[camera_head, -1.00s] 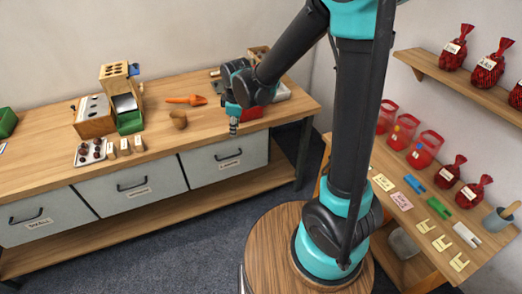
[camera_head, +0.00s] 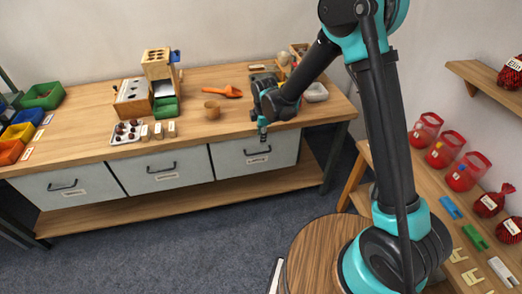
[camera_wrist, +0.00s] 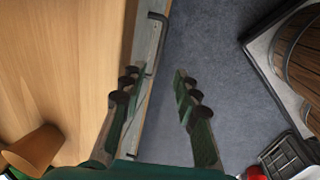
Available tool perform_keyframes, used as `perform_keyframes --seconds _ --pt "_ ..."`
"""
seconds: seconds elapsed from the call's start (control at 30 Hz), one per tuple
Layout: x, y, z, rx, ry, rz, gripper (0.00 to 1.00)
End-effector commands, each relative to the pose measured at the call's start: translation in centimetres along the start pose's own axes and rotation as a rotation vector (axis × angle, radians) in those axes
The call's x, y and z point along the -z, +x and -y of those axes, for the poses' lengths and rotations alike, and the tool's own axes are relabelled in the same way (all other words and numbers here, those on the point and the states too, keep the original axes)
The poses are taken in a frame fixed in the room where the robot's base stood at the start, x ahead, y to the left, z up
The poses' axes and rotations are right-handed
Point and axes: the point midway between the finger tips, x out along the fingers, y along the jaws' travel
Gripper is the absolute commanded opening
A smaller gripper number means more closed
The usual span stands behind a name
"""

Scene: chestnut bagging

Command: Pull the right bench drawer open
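The right bench drawer (camera_head: 235,161) is a pale grey front under the wooden bench top, and it looks shut. Its black bar handle (camera_head: 258,151) is near the top of the front, above a small label. My gripper (camera_head: 263,130) points down at the bench's front edge, just above the handle. In the wrist view my gripper (camera_wrist: 158,90) is open and empty, its fingers apart. The handle (camera_wrist: 155,45) shows there beyond the fingertips, roughly in line with the gap between them. Contact with the handle does not show.
Two more drawers, middle (camera_head: 160,170) and left (camera_head: 68,187), look shut. Floor before the drawers is clear.

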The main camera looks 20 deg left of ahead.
Motion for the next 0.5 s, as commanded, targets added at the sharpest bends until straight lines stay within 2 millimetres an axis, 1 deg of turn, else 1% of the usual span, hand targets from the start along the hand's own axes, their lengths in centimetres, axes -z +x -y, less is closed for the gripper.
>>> perform_keyframes --seconds 0.03,0.1,0.3,0.5 --pt "0.0 1.0 0.0 0.0 0.0 0.0 0.31" --pt "0.0 2.2 0.0 0.0 0.001 0.0 0.31" --pt "0.0 5.7 0.0 0.0 0.001 0.0 0.31" --pt "0.0 8.8 0.0 0.0 0.001 0.0 0.31"
